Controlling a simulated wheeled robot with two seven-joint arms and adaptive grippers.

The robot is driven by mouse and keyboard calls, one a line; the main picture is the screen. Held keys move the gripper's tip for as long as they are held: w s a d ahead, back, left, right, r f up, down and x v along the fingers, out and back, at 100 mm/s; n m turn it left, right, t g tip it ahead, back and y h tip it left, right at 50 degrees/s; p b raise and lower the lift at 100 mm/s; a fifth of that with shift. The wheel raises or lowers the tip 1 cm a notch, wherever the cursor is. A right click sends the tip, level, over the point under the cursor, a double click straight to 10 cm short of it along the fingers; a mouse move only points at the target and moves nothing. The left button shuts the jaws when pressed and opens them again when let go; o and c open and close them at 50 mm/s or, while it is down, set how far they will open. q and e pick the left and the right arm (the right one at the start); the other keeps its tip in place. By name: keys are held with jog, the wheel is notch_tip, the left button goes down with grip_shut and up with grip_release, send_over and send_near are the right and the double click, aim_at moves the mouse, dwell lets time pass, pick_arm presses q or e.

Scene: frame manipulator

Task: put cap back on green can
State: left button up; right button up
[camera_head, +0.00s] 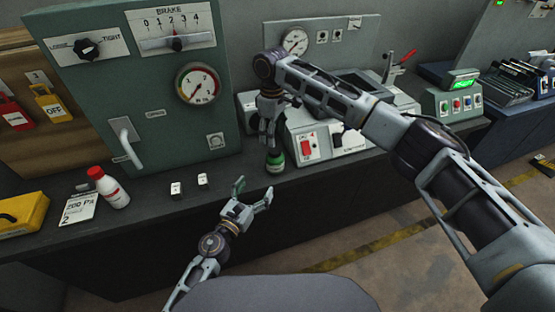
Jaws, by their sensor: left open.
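The green can (275,164) stands upright near the front edge of the counter, with a pale label. A dark piece that looks like its cap (273,151) shows at the top of the can, just below my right gripper (271,139). The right gripper points down over the can from above. Its fingers are small and dark here, so I cannot tell whether they hold the cap or whether the cap is seated. My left gripper (252,190) is open and empty, in front of the counter edge, below and left of the can.
A white bottle with a red top (109,187), a sign card (79,207) and a yellow case (21,215) are on the left counter. Two small white blocks (189,184) lie left of the can. A green brake panel (130,90) and a white machine (330,140) stand behind.

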aim_at(275, 159)
jog(key=shift+w+d, duration=0.15)
jog(key=shift+w, duration=0.15)
jog(key=shift+w+d+f, duration=0.1)
jog(key=shift+w+d, duration=0.15)
jog(key=shift+w, duration=0.2)
jog(key=shift+s+a+r, duration=0.15)
jog(key=shift+s+r, duration=0.05)
jog(key=shift+s, duration=0.05)
jog(key=shift+w+f, duration=0.1)
jog(key=shift+w, duration=0.05)
pick_arm(q)
jog(key=shift+x, duration=7.6)
